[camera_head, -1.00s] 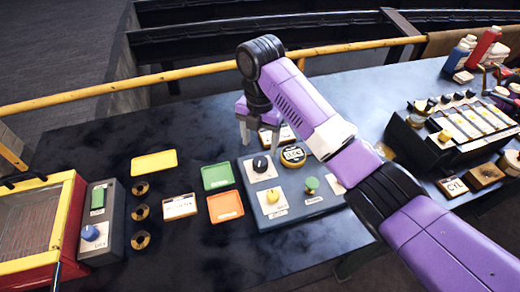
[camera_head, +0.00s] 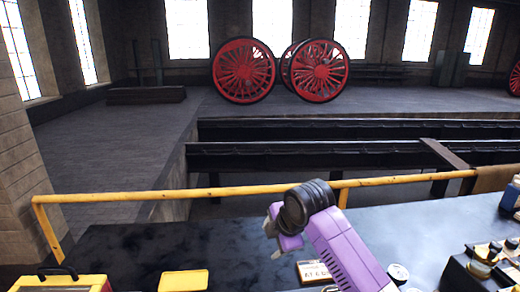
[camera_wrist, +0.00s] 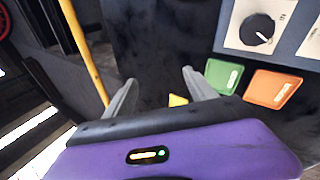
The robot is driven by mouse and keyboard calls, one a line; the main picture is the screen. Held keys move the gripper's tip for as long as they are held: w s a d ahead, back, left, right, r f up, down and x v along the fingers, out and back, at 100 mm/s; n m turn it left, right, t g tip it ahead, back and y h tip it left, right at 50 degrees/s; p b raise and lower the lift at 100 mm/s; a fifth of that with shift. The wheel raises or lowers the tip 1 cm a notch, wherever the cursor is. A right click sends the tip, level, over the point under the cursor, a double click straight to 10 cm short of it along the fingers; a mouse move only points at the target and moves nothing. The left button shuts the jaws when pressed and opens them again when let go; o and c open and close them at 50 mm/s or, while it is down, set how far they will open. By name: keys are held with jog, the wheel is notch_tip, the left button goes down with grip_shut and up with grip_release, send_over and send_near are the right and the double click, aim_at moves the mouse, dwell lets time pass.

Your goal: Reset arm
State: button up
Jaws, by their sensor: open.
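My gripper (camera_head: 274,240) is at the end of my purple arm, above the dark worktable (camera_head: 240,235) and near its far edge, tilted to the left in the head view. In the wrist view my gripper (camera_wrist: 160,88) has its two grey fingers wide apart with nothing between them. Beyond the fingers lie a green tray (camera_wrist: 220,77), an orange tray (camera_wrist: 272,89) and a small visible part of the yellow tray (camera_wrist: 177,101). A black knob (camera_wrist: 257,29) on a control panel shows at the top right.
A yellow rail (camera_head: 240,191) runs along the table's far side; it also crosses the wrist view (camera_wrist: 86,50). The yellow tray (camera_head: 184,281) and a labelled plate (camera_head: 313,271) lie on the table. Boxes with knobs stand at the right (camera_head: 480,272). Red wheels (camera_head: 244,70) stand far beyond.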

jog(key=s+a+m+t+y, duration=0.45)
jog(key=m+t, duration=0.25)
jog(key=m, duration=0.3)
jog(key=s+d+f+m+h, duration=0.1)
jog(key=s+d+m, duration=0.3)
jog(key=s, duration=1.2)
jog(key=s+d+f+m+t+h, duration=0.1)
jog(key=s+d+m+h, duration=0.3)
jog(key=s+d, duration=0.5)
jog(key=s+d+f+m+h+b, duration=0.1)
jog(key=s+d+m, duration=0.3)
jog(key=s, duration=2.1)
jog(key=d+f+h, duration=0.1)
jog(key=d, duration=0.2)
jog(key=shift+d+f+t, duration=0.2)
jog(key=shift+d+t, duration=0.15)
jog(key=shift+t, duration=0.05)
